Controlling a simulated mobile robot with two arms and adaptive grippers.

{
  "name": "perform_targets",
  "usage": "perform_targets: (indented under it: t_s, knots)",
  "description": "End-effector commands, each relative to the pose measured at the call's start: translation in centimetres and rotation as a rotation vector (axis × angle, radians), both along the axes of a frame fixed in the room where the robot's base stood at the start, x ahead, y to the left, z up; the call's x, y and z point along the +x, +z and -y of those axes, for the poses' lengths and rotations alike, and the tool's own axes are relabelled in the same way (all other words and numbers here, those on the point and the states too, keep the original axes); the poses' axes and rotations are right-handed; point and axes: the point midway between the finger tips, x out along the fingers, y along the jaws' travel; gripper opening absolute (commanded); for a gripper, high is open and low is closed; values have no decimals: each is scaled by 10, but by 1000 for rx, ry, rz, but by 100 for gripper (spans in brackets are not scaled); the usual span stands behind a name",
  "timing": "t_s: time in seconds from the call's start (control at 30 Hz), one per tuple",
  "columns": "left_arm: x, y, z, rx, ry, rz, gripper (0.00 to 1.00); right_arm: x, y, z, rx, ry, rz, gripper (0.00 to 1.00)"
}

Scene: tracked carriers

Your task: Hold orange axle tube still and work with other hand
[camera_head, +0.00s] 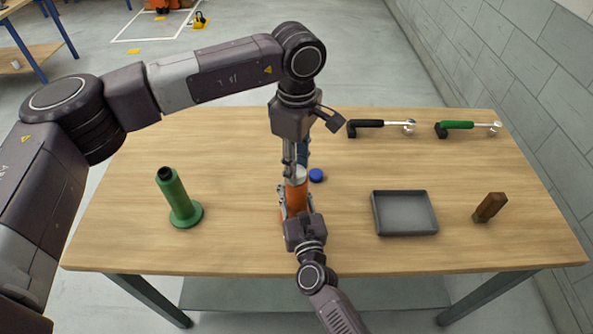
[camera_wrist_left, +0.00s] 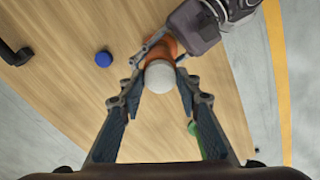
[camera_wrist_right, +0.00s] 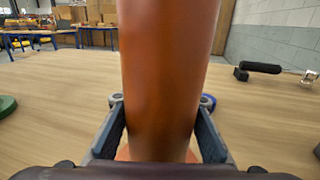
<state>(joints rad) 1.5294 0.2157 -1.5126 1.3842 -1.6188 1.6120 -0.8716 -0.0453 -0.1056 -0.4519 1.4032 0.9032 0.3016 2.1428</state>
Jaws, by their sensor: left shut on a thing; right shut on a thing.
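The orange axle tube (camera_head: 296,198) stands upright near the middle of the table on a wide foot, filling the middle of the right wrist view (camera_wrist_right: 168,80). My right gripper (camera_head: 296,208) is shut around it low down, from the near side. A white cap (camera_wrist_left: 159,76) is at the top of the tube; it also shows in the head view (camera_head: 298,172). My left gripper (camera_wrist_left: 160,80) reaches down from above and is shut on the white cap. Whether the cap is fully seated on the tube is hidden by the fingers.
A blue cap (camera_head: 316,175) lies just right of the tube. A green flanged tube (camera_head: 178,197) stands left. A grey tray (camera_head: 406,234) and a brown block (camera_head: 490,207) are at right. A black-handled tool (camera_head: 379,124) and a green-handled tool (camera_head: 466,125) lie at the back.

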Motion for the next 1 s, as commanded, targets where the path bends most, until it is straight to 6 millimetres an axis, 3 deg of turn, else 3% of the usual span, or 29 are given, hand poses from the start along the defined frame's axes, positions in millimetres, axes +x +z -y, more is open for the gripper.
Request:
perform_targets:
  t_s: [0.47,1.0]
  knots:
    - [0,0,0,0,-104,0,10,-1,-2,0,-1,1,-4,0]
    - [0,0,0,-2,-822,1,10,-1,-2,0,-1,1,-4,0]
